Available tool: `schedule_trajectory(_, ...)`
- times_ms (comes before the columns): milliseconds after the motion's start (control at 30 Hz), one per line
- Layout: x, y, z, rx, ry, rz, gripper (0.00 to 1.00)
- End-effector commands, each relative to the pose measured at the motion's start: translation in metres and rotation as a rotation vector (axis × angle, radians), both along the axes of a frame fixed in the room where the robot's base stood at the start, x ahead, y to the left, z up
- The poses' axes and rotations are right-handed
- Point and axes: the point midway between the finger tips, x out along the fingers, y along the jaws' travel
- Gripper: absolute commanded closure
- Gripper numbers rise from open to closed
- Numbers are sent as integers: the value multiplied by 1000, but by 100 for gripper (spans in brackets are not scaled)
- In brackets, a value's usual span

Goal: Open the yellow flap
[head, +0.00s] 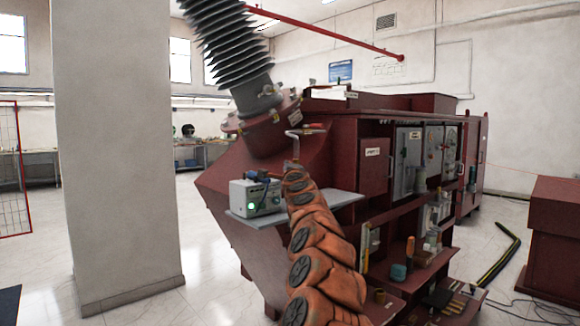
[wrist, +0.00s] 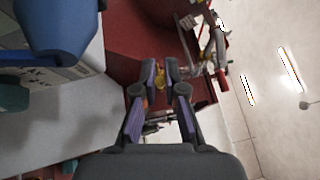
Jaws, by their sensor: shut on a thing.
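In the wrist view, my gripper (wrist: 160,76) has its two fingers close together, shut on a small yellow piece (wrist: 160,78) in front of a dark red surface. This piece appears to be the yellow flap; only a little of it shows between the fingertips, so I cannot tell how far open it is. In the head view, my orange arm reaches up toward the dark red transformer (head: 230,190), and the gripper and flap are hidden behind it.
A grey box (head: 258,197) with a green light stands on a grey shelf (head: 345,197) left of my arm. A metal pipe with a handle (head: 305,131) rises above the arm; metal parts (wrist: 215,55) show right of the fingers. A ribbed bushing (head: 228,45) leans overhead.

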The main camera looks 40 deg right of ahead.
Motion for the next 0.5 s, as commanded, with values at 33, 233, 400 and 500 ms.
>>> schedule_trajectory(33,3,3,3,2,3,-17,100)
schedule_trajectory(233,7,5,2,1,4,-102,100)
schedule_trajectory(400,9,7,1,1,4,-151,100)
schedule_trajectory(500,10,7,1,1,4,-172,100)
